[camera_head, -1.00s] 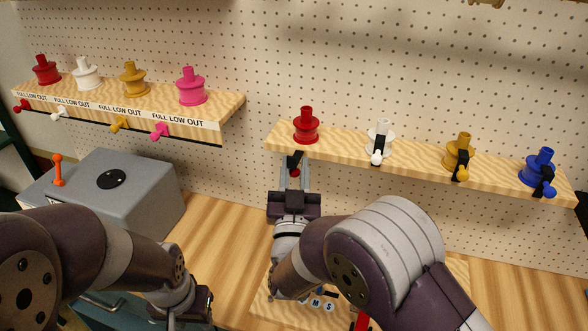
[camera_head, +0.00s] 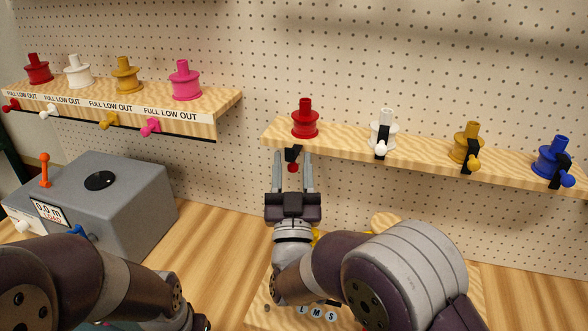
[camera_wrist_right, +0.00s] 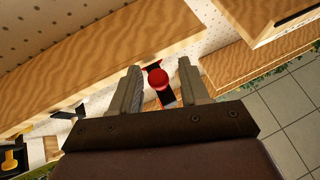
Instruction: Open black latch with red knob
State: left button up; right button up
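The black latch (camera_head: 291,154) with its red knob (camera_head: 292,168) hangs at the front edge of the right shelf, below the red spool. My right gripper (camera_head: 293,160) is open, with one finger on each side of the latch. In the right wrist view the red knob (camera_wrist_right: 158,78) sits between the two fingers, with gaps on both sides, and the black latch (camera_wrist_right: 167,97) shows beside it. My left gripper is almost wholly cut off at the bottom edge of the head view; a dark part of it (camera_head: 201,323) shows, its fingers hidden.
The right shelf (camera_head: 345,145) also bears white (camera_head: 384,129), yellow (camera_head: 468,145) and blue (camera_head: 552,157) spools, each with a latch. The left shelf (camera_head: 215,112) has several spools and knobs. A grey box (camera_head: 130,195) stands on the table below it.

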jog(key=shift+w+a, duration=0.1)
jog(key=shift+f, duration=0.1)
jog(key=b+v, duration=0.3)
jog(key=v, duration=0.9)
jog(key=shift+s+f+b, duration=0.2)
jog(key=shift+s+b, duration=0.05)
jog(key=shift+b, duration=0.1)
